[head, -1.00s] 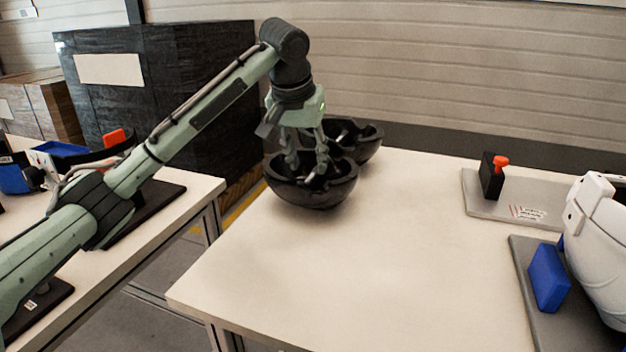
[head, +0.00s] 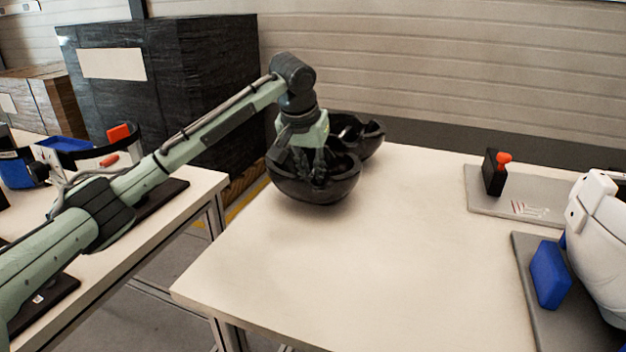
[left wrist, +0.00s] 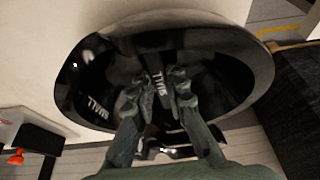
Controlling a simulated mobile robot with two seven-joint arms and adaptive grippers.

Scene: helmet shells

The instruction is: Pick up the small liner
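The small liner (head: 310,193) is a glossy black bowl with its hollow side up at the back left of the table. In the left wrist view the liner (left wrist: 245,65) fills most of the picture, with "SMALL" lettered inside it. My left gripper (head: 318,172) reaches down into the bowl from above. In the left wrist view its fingers (left wrist: 159,96) are drawn close together on a narrow lettered part in the bowl's middle. The liner still rests on the table. My right gripper is in neither view.
A second black shell (head: 368,137) stands just behind the liner. At the right are a grey plate with a red-knobbed block (head: 495,172), a blue block (head: 549,274) and a white helmet shell (head: 600,245).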

